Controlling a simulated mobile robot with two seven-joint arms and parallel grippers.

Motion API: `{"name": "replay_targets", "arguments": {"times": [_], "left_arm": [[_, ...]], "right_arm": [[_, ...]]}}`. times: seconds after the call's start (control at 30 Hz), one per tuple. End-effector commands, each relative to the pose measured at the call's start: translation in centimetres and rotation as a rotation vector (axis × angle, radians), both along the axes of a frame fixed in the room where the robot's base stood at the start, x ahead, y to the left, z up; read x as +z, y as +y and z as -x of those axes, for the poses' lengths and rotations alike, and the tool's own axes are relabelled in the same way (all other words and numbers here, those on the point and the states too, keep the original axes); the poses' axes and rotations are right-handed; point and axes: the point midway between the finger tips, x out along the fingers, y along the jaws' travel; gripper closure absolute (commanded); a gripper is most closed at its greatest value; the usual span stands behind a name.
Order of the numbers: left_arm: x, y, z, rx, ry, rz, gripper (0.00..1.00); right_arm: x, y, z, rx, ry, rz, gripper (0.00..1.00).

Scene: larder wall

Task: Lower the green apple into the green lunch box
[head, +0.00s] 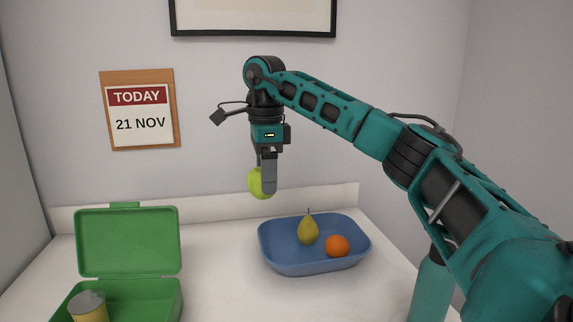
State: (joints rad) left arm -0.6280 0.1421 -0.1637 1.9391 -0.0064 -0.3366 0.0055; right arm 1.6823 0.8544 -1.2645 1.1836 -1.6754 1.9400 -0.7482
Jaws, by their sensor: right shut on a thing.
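The green apple (254,182) is held in my right gripper (266,179), which is shut on it and points straight down. A finger covers the apple's right part. The apple is in the air, above the counter near the left end of the blue tray. The green lunch box (128,243) stands open at the lower left, its lid raised at the back. A can with a grey top and yellow side (91,308) is inside its left part. The box's front is cut off by the picture's edge. My left gripper is not in view.
A blue tray (275,258) on the white counter holds a pear (308,230) and an orange (337,245). A teal bottle (431,287) stands at the right, partly behind my right arm. Bare counter lies between box and tray. A calendar (140,110) hangs on the wall.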

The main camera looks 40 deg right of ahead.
Motion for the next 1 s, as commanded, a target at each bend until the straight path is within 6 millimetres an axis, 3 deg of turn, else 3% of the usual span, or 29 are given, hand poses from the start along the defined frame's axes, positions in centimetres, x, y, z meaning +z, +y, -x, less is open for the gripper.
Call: {"name": "replay_targets", "arguments": {"times": [0.47,1.0], "left_arm": [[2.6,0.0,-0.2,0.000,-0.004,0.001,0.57],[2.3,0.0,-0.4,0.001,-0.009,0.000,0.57]], "right_arm": [[-1.2,9.6,-0.9,0.005,0.002,-0.001,0.74],[-6.2,19.3,-1.9,0.002,0.002,0.000,0.74]]}}
